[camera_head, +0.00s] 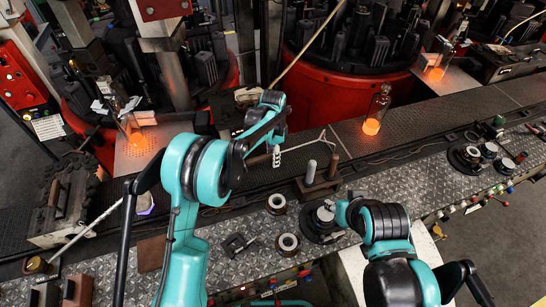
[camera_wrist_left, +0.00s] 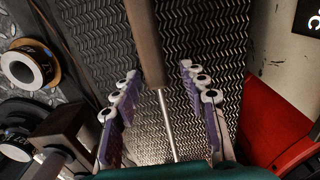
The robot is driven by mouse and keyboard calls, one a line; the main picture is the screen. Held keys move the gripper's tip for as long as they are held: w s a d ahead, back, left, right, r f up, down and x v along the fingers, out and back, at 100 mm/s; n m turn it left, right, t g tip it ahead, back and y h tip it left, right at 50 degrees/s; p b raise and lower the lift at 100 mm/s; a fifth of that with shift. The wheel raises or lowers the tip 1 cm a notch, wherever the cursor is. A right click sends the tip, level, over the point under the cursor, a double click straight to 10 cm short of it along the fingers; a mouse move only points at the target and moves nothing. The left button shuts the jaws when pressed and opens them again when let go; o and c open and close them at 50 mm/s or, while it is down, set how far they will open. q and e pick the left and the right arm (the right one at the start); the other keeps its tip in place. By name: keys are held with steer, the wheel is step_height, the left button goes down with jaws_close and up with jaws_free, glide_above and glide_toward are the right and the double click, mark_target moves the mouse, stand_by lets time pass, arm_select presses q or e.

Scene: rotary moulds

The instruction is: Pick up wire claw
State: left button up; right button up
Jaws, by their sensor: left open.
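The wire claw is a thin pale wire with a bent, forked end (camera_head: 322,138) and a brown handle. It lies near the dark walkway behind the patterned metal bench in the head view. In the left wrist view the brown handle (camera_wrist_left: 146,40) and the thin wire (camera_wrist_left: 168,125) run between the fingers. My left gripper (camera_head: 276,156) is over the handle end, its arm hiding part of it. Its fingers (camera_wrist_left: 158,72) are open on both sides of the claw, with gaps showing.
Ring moulds (camera_head: 288,243) sit on the metal bench (camera_head: 380,205). A bottle with a glowing base (camera_head: 375,112) stands on the walkway. Red rotary machines (camera_head: 325,92) stand behind.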

arm_select(q)
steer(key=shift+r, duration=0.1)
jaws_close()
